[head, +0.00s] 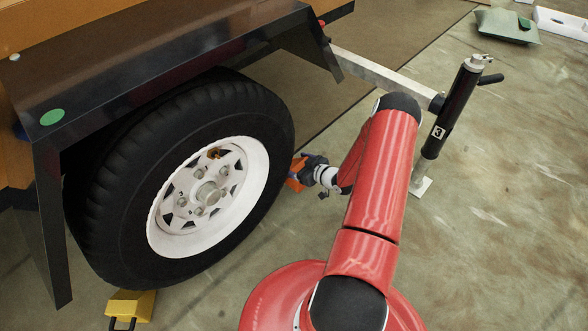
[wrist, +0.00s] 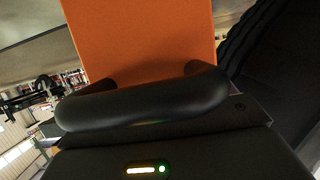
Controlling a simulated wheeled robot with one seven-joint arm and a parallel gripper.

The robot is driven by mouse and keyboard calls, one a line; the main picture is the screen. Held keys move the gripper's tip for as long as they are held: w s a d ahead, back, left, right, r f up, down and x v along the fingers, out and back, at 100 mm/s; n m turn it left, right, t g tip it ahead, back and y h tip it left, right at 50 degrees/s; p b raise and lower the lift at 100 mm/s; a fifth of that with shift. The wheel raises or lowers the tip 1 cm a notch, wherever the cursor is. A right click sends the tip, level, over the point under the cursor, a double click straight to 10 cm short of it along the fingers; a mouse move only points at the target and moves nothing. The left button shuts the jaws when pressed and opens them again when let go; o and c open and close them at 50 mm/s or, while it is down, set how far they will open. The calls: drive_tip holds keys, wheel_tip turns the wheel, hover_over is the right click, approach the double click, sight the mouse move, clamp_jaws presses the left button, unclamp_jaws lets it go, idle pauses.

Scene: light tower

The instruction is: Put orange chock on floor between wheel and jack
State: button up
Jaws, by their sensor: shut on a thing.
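The orange chock (head: 296,174) shows as a small patch just right of the wheel (head: 208,198). In the wrist view the orange chock (wrist: 140,40) fills the upper middle, with a black handle (wrist: 145,103) across its lower part. My gripper (head: 310,172) is shut on the chock at this handle; its fingers are hard to make out. The black tyre also shows at the right of the wrist view (wrist: 285,70). The jack (head: 452,108) is a black post marked 3, standing on a white foot to the right. My arm hides part of the floor between wheel and jack.
A yellow chock (head: 130,306) lies on the floor at the near left of the wheel. A black fender (head: 150,75) overhangs the tyre, and a grey drawbar (head: 385,75) runs to the jack.

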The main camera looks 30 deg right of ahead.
drive_tip(key=shift+w+a, duration=0.2)
drive_tip(key=shift+w, duration=0.3)
drive_tip(key=shift+w+a+f+b, duration=0.1)
drive_tip(key=shift+w+f+b, duration=0.15)
drive_tip(key=shift+f, duration=0.6)
drive_tip(key=shift+w+f+b, duration=0.15)
drive_tip(key=shift+f+b, duration=0.15)
drive_tip(key=shift+f, duration=0.55)
drive_tip(key=o, duration=1.4)
drive_tip(key=shift+f, duration=0.2)
drive_tip(key=shift+o, duration=0.2)
